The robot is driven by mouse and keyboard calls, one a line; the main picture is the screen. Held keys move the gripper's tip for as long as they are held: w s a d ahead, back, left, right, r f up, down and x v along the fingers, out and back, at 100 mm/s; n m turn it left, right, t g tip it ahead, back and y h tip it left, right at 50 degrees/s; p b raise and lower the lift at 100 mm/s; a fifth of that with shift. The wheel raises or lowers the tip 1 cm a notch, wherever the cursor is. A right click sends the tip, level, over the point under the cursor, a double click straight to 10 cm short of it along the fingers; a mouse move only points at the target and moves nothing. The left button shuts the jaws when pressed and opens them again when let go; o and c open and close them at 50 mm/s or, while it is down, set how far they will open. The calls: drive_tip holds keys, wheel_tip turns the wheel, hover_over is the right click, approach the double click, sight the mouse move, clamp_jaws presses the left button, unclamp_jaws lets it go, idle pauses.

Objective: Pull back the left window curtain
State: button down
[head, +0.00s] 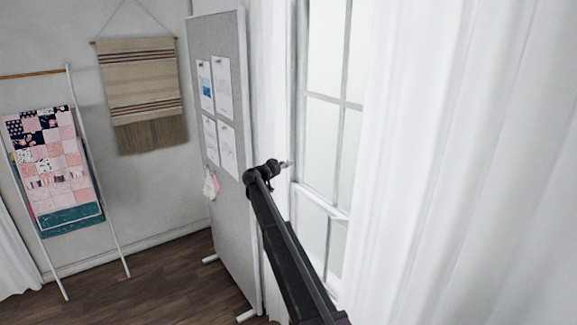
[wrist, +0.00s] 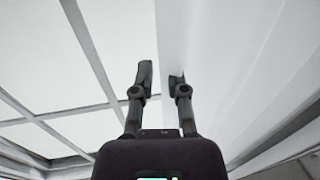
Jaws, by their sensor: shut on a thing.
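The left window curtain (head: 271,75) is a narrow white strip at the left side of the window (head: 326,120), beside the grey board. My gripper (head: 287,164) is at this curtain, near the window frame. In the wrist view my gripper (wrist: 161,78) has one dark finger on each side of the white curtain's edge (wrist: 215,75) and is shut on it. The right fingertip is partly hidden by the cloth. The window panes (wrist: 80,60) show to the left there. In the head view my arm hides the curtain's lower part.
The right curtain (head: 460,160) hangs wide and close on the right. A grey pinboard (head: 228,150) with papers stands just left of the left curtain, its feet on the floor. A ladder rack (head: 112,235) with a quilt and a wall hanging (head: 140,85) are farther left.

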drive_tip(key=shift+w+a+r, duration=0.1)
drive_tip(key=shift+w+r, duration=0.05)
drive_tip(key=shift+w, duration=0.2)
drive_tip(key=c, duration=0.9)
unclamp_jaws()
drive_tip(key=shift+o, duration=1.3)
drive_tip(key=shift+f, duration=0.2)
drive_tip(key=shift+s+r, duration=0.1)
drive_tip(key=v, duration=1.2)
drive_tip(key=shift+s, duration=0.1)
